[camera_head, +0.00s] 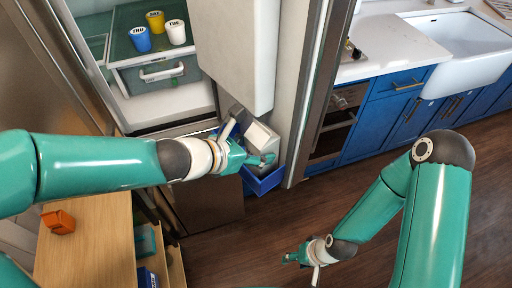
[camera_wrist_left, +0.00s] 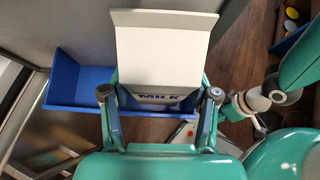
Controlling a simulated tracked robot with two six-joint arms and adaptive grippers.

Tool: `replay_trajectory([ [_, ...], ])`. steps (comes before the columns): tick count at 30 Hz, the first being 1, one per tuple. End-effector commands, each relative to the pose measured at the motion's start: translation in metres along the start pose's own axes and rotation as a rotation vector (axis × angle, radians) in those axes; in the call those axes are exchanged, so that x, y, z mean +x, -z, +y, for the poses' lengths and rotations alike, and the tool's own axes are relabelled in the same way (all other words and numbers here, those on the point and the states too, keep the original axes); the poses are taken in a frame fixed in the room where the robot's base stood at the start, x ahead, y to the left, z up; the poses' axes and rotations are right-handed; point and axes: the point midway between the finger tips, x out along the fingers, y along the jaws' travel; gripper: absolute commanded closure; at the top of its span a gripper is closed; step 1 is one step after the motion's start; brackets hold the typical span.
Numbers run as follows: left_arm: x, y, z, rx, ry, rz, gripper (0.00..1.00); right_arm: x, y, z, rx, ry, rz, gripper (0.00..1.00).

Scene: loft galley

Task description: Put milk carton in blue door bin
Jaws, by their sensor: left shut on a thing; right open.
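The white milk carton (camera_wrist_left: 160,55) with dark MILK lettering stands between the fingers of my left gripper (camera_wrist_left: 160,97), which is shut on it. In the head view the carton (camera_head: 262,138) is partly hidden by my left gripper (camera_head: 250,158). The blue door bin (camera_head: 264,182) is on the open fridge door, just below the carton. In the left wrist view the bin (camera_wrist_left: 75,87) shows behind and to the left of the carton, which hides part of it. I cannot tell whether the carton's base is inside it. My right gripper (camera_head: 302,262) is open and empty, low over the floor.
Blue cabinets (camera_head: 375,128) stand right; the floor between is clear.

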Motion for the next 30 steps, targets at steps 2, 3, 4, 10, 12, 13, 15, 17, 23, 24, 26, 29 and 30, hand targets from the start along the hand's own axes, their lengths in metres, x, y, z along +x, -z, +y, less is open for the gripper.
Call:
replay_trajectory([
  [2, 0.0016, 0.0011, 0.0003, 0.001, -0.001, -0.004, 0.99, 0.0037, 0.0000, 0.0013, 0.000, 0.000, 0.000, 0.48],
  [3, 0.0021, 0.0019, 0.0003, 0.001, -0.001, -0.004, 0.99, 0.0047, 0.0000, 0.0017, 0.000, 0.000, 0.000, 0.48],
  [4, 0.0025, 0.0025, 0.0003, 0.001, -0.001, -0.005, 0.99, 0.0055, 0.0000, 0.0020, 0.000, 0.000, 0.000, 0.48],
  [10, 0.0037, 0.0042, 0.0004, 0.001, -0.001, -0.005, 0.99, 0.0081, 0.0000, 0.0029, 0.000, 0.000, 0.000, 0.48],
  [12, 0.0039, 0.0054, 0.0001, 0.001, 0.000, -0.001, 0.38, 0.0078, 0.0001, 0.0028, 0.000, 0.000, 0.000, 0.48],
  [13, 0.0039, 0.0054, 0.0001, 0.001, 0.000, -0.001, 0.33, 0.0078, 0.0000, 0.0028, 0.000, 0.000, 0.000, 0.48],
  [15, 0.0039, 0.0054, 0.0001, 0.000, 0.000, -0.001, 0.22, 0.0078, 0.0000, 0.0028, 0.000, 0.000, 0.000, 0.48],
  [17, 0.0039, 0.0054, 0.0002, 0.000, 0.000, -0.001, 0.15, 0.0078, 0.0000, 0.0028, 0.000, 0.000, 0.000, 0.48],
  [23, 0.0039, 0.0055, 0.0002, 0.000, 0.000, -0.001, 0.15, 0.0078, 0.0000, 0.0028, 0.000, 0.000, 0.000, 0.48],
  [24, 0.0039, 0.0055, 0.0002, 0.000, 0.000, -0.001, 0.15, 0.0078, 0.0000, 0.0028, 0.000, 0.000, 0.000, 0.48],
  [26, 0.0036, 0.0051, 0.0001, 0.000, 0.000, -0.001, 0.15, 0.0073, 0.0000, 0.0026, 0.000, 0.000, 0.000, 0.48],
  [29, 0.0018, 0.0024, 0.0001, 0.000, 0.000, -0.001, 0.15, 0.0039, 0.0000, 0.0014, 0.000, 0.000, 0.000, 0.48],
  [30, 0.0004, 0.0005, 0.0000, 0.000, 0.000, 0.000, 0.15, 0.0014, 0.0000, 0.0005, 0.000, 0.000, 0.000, 0.48],
])
